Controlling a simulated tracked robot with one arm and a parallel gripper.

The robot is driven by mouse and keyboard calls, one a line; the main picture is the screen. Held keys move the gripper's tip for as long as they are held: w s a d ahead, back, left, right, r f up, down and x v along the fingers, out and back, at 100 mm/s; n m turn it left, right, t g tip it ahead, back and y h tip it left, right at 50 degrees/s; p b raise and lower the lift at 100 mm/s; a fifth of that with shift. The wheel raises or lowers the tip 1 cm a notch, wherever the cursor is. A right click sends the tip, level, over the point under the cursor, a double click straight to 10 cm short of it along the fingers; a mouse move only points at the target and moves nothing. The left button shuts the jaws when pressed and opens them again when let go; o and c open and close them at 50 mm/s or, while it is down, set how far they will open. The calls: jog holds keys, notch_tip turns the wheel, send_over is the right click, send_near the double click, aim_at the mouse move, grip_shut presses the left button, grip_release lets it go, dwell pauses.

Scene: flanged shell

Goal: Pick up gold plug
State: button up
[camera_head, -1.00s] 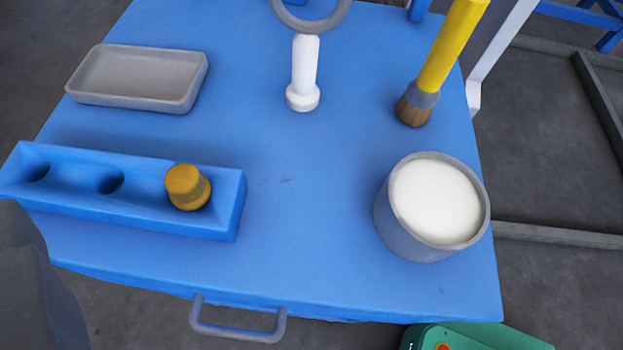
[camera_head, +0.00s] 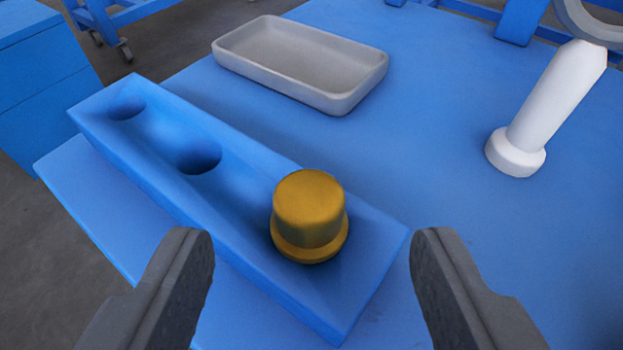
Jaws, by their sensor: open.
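The gold plug (camera_head: 309,214) is a short flanged cylinder. It stands upright in the right-hand end of the blue holder block (camera_head: 240,148). My gripper (camera_head: 312,240) is open, with one dark finger at the lower left and the other at the lower right of the view. The plug appears between the two fingers in the picture, and neither finger touches it. The gap between the fingers is empty. The plug's lower end is hidden in the block.
Two empty holes (camera_head: 199,155) show in the block to the left of the plug. A grey tray (camera_head: 362,90) lies behind it on the blue table (camera_head: 450,120). A blue cabinet (camera_head: 40,80) is at the far left.

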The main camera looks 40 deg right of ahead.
aim_at(307, 237)
jog(key=shift+f+x, duration=0.1)
jog(key=shift+x, duration=1.25)
jog(key=shift+f+x, duration=0.15)
jog(key=shift+x, duration=1.15)
jog(key=shift+a, duration=0.1)
jog(key=c, duration=1)
